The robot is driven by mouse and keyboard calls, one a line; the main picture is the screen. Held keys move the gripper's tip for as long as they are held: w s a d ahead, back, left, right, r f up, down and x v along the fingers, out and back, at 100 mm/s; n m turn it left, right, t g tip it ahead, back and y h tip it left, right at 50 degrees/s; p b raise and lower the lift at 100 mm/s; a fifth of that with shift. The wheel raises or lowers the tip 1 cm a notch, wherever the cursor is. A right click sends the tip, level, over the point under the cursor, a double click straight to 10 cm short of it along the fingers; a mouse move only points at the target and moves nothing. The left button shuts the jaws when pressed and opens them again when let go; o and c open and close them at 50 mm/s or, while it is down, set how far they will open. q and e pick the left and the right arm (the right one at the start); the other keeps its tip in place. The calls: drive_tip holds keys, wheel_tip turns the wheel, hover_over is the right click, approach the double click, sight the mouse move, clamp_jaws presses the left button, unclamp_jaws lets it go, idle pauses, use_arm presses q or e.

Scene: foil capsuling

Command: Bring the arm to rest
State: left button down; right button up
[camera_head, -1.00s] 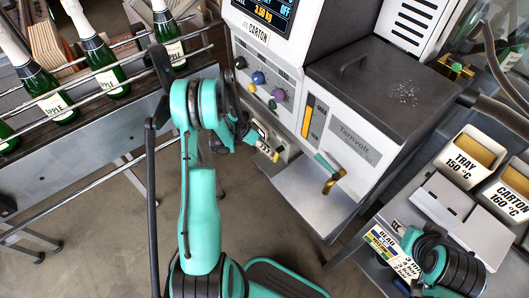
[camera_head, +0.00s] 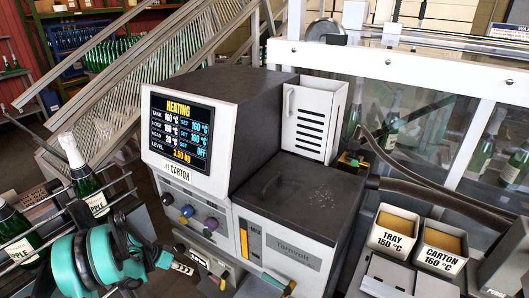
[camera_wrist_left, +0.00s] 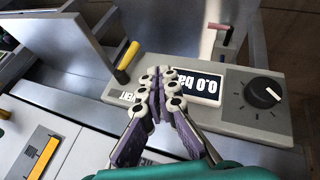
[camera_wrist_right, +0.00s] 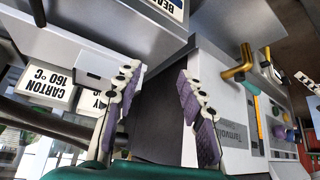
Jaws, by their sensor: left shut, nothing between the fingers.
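My left arm (camera_head: 95,262) comes in at the lower left of the head view, beside the front of the grey heating machine (camera_head: 300,210). Its fingertips are not clear there. In the left wrist view my left gripper (camera_wrist_left: 160,82) is shut and empty, its fingertips together in front of a panel with a 0.0 bar readout (camera_wrist_left: 208,86) and a black dial (camera_wrist_left: 262,94). I cannot tell whether it touches the panel. My right gripper (camera_wrist_right: 157,84) is open and empty in the right wrist view, with the machine to its right. The right arm is outside the head view.
The machine's screen (camera_head: 180,130) reads HEATING. Green bottles (camera_head: 85,182) stand behind rails at the left. Tray and carton bins (camera_head: 395,232) are at the right, before a glazed enclosure (camera_head: 430,90). Dark hoses (camera_head: 440,200) run between machine and enclosure.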

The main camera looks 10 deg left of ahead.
use_arm(q)
drive_tip(key=s+d+r+n+y, duration=0.1)
drive_tip(key=s+d+r+y, duration=0.1)
drive_tip(key=d+r, duration=0.55)
drive_tip(key=s+d+r+n+y, duration=0.1)
drive_tip(key=s+d+r, duration=0.3)
drive_tip(key=r, duration=0.6)
drive_tip(key=s+d+r+t+y, duration=0.2)
drive_tip(key=s+d+r, duration=0.3)
drive_tip(key=s+d, duration=0.4)
drive_tip(key=s+t, duration=0.1)
drive_tip(key=s, duration=0.2)
drive_tip(key=shift+s+d+r+n+t+y, duration=0.2)
drive_tip(key=shift+s+n+t+y, duration=0.1)
drive_tip(key=shift+n+y, duration=0.1)
